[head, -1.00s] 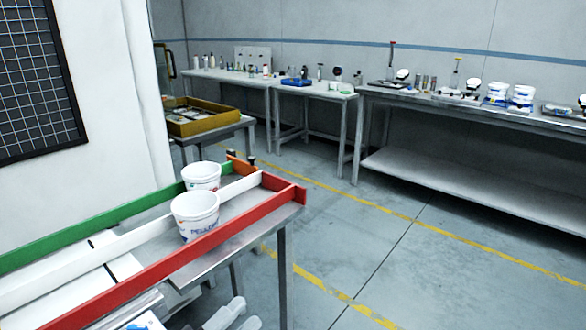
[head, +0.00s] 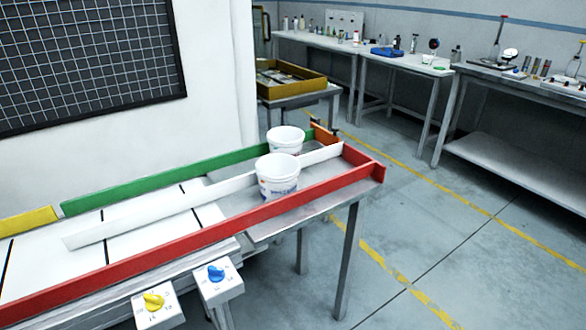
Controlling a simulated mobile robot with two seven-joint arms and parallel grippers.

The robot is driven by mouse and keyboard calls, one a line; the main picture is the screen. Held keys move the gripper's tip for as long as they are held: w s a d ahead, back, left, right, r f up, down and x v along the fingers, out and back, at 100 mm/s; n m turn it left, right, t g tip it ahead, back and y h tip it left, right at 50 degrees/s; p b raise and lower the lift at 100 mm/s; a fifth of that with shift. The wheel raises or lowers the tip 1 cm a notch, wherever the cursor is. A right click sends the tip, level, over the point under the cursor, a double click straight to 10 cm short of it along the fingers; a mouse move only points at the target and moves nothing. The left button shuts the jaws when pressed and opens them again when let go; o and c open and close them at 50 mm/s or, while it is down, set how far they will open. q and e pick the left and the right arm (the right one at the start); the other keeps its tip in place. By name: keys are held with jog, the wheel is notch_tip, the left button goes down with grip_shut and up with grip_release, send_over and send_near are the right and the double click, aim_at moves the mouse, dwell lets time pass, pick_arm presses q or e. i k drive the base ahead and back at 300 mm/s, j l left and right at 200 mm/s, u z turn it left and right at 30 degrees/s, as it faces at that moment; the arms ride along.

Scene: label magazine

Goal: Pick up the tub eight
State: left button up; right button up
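Two white tubs stand at the right end of a railed conveyor. The nearer tub (head: 277,178) stands upright and open between the white divider and the red rail, with blurred print on its side. The farther tub (head: 286,139) stands between the white divider and the green rail, its lower part hidden by the divider. I cannot read a number on either, so I cannot tell which is tub eight. Neither of my grippers shows in the head view.
The red rail (head: 190,250), white divider (head: 170,205) and green rail (head: 160,180) bound the lanes. Boxes with a yellow knob (head: 153,301) and a blue knob (head: 216,273) stand in front. A yellow tray (head: 291,80) and benches stand behind. The floor at right is clear.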

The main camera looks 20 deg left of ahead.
aim_at(277, 173)
jog(key=u, duration=0.5)
jog(key=l+u, duration=0.1)
jog(key=u, duration=0.25)
jog(key=i+l+u, duration=0.15)
jog(key=u, duration=0.2)
jog(key=l+u, duration=0.15)
jog(key=u, duration=0.15)
jog(key=l+u, duration=0.55)
jog(key=l, duration=0.2)
jog(key=l+u, duration=0.15)
jog(key=l, duration=0.6)
jog(key=k+l+u, duration=0.2)
jog(key=l, duration=0.55)
jog(key=i, duration=0.1)
